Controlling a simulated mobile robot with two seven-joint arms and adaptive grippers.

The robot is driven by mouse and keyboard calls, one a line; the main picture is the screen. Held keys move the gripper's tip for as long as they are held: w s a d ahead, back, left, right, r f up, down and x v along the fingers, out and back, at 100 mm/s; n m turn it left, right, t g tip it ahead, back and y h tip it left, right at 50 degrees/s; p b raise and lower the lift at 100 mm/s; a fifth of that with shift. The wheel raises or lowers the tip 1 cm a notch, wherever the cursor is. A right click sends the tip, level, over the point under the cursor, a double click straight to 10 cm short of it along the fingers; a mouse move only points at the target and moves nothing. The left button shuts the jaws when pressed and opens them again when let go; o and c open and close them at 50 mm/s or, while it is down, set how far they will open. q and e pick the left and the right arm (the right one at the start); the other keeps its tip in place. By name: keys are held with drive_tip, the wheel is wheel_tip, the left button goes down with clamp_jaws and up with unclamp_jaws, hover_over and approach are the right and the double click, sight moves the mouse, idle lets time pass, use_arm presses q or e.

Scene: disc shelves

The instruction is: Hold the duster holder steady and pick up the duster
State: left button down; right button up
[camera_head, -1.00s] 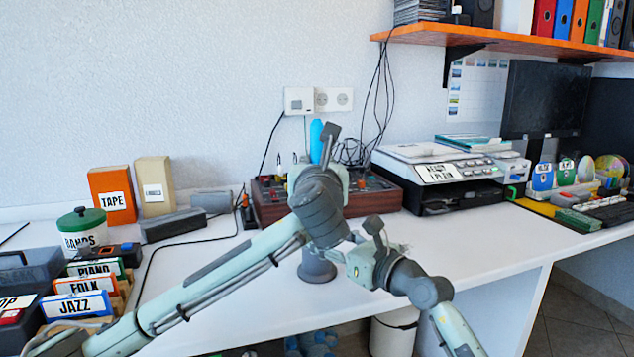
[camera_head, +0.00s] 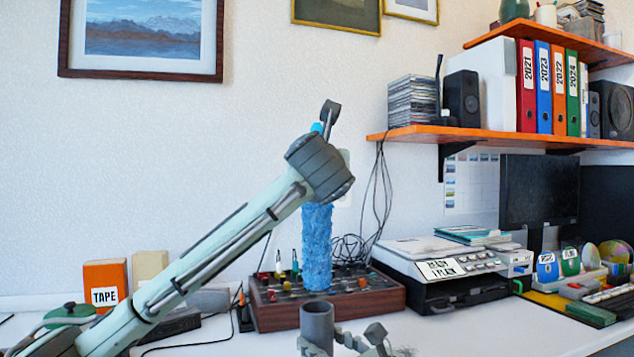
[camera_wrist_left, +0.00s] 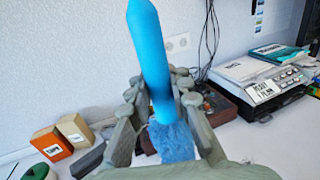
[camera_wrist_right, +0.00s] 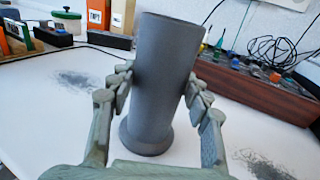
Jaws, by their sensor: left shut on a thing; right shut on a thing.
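The duster has a bright blue handle and a fluffy blue head (camera_head: 317,248); it hangs upright above the holder in the head view. My left gripper (camera_wrist_left: 158,100) is shut on the duster's handle (camera_wrist_left: 147,45), with the fluffy head below the fingers. In the head view my left wrist hides most of that grip. The grey cylindrical duster holder (camera_wrist_right: 160,75) stands upright on the white table, and its open rim shows in the head view (camera_head: 317,310). My right gripper (camera_wrist_right: 153,88) is shut on the holder, one finger on each side.
A brown mixer box (camera_head: 280,312) with knobs and cables stands behind the holder. A printer (camera_head: 440,265) is to its right. An orange tape box (camera_head: 104,282) is at the left. An orange shelf (camera_head: 480,135) with a speaker and binders hangs above at the right.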

drive_tip(key=o, duration=1.3)
drive_tip(key=shift+c, duration=0.2)
